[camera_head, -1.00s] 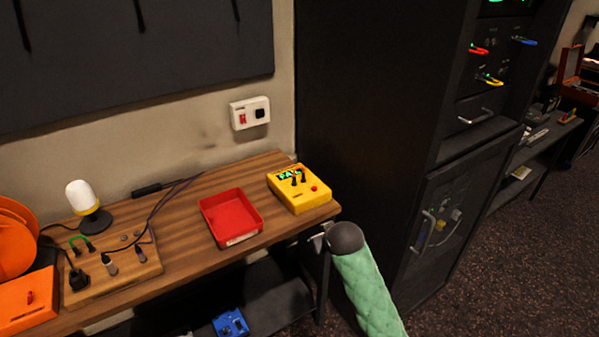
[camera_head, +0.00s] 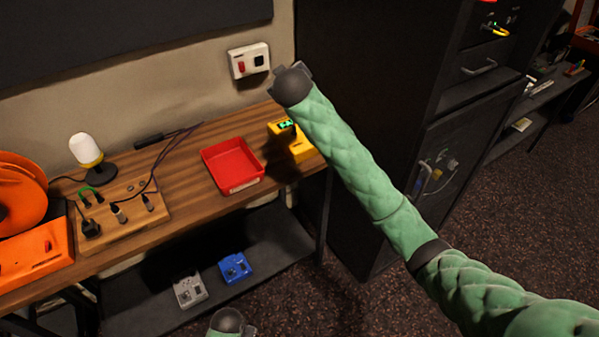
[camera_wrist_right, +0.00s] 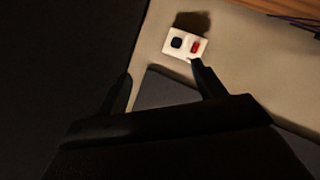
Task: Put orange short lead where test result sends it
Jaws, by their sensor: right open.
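I cannot make out an orange short lead in the current views. The yellow tester (camera_head: 300,153) sits at the right end of the wooden desk. Its green display (camera_head: 286,125) is partly visible, but I cannot read it; my right arm hides much of its top. The red tray (camera_head: 232,167) is left of the tester and looks empty. My right gripper (camera_head: 293,70) is raised near the wall, above and beyond the tester. In the right wrist view its fingers (camera_wrist_right: 162,76) are apart with nothing between them. A dark end, apparently of my left arm (camera_head: 230,321), shows at the bottom.
A wall switch plate (camera_head: 249,60) is close to the right gripper. A wooden patch box (camera_head: 122,208) with cables, a lamp (camera_head: 87,150) and an orange unit (camera_head: 35,255) fill the desk's left. Blue (camera_head: 235,267) and grey (camera_head: 188,290) boxes lie below. A dark cabinet (camera_head: 390,110) stands right.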

